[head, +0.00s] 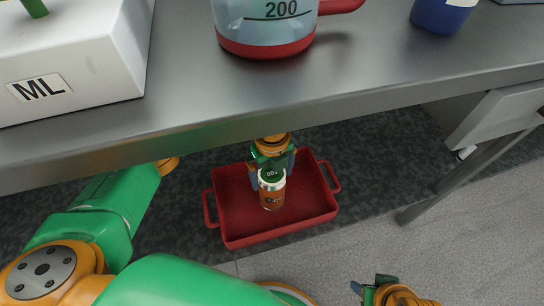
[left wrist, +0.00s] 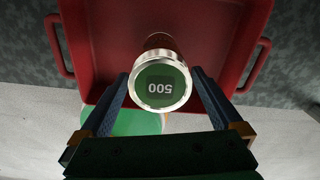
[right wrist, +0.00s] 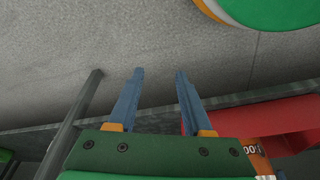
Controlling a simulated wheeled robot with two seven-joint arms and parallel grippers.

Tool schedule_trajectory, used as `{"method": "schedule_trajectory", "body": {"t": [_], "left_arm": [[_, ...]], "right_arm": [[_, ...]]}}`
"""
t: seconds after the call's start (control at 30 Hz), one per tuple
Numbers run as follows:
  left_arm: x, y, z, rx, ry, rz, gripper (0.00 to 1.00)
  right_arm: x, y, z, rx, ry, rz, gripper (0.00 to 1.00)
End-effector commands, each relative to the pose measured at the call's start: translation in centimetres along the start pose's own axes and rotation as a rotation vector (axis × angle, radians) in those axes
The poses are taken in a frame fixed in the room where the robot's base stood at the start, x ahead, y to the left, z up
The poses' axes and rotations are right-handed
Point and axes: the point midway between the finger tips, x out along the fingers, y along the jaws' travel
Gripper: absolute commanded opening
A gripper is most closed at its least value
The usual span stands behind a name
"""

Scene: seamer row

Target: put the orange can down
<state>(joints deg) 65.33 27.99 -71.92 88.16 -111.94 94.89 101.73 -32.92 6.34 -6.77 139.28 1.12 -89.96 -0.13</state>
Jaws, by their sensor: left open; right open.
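The orange can (head: 271,198) has a silver rim and a green top marked 500. It stands inside the red tray (head: 235,232), which sits on the floor below the bench. My left gripper (head: 272,166) is open, with its blue fingers on either side of the can. In the left wrist view the can's top (left wrist: 160,86) lies between the fingertips, with narrow gaps showing. The can's base is mostly hidden there. My right gripper (head: 370,290) is open and empty, low in the head view. In the right wrist view, the can (right wrist: 260,158) shows partly at lower right.
A grey metal bench (head: 370,60) runs above the tray. It carries a white box (head: 70,60) marked ML, a light blue jug (head: 265,25) marked 200 and a blue cup (head: 440,14). A bench leg (head: 455,180) stands right. Grey floor right of the tray is clear.

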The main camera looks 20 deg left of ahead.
Motion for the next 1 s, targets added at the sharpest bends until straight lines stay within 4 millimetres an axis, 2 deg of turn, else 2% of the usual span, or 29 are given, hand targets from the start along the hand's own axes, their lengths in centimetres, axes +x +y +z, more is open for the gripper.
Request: {"method": "schedule_trajectory", "body": {"t": [0.03,0.1,0.3,0.5,1.0], "left_arm": [[-1.5,-0.1,0.1,0.0,-0.002,-0.004,1.0],[-2.7,-0.1,0.1,0.001,-0.002,-0.003,1.0],[-5.2,0.0,0.1,-0.001,-0.001,-0.002,1.0],[-5.7,0.0,0.0,-0.001,-0.001,-0.001,1.0],[-5.6,0.0,0.0,0.0,-0.001,-0.001,1.0]], "right_arm": [[0.5,0.0,-0.2,0.0,-0.005,0.0,0.5],[1.6,0.0,-0.1,0.001,-0.01,0.001,0.5],[3.8,0.1,0.3,0.001,-0.02,0.002,0.5],[4.5,0.1,0.5,0.0,-0.021,0.002,0.5],[4.5,0.0,0.4,0.0,-0.02,0.002,0.5]]}}
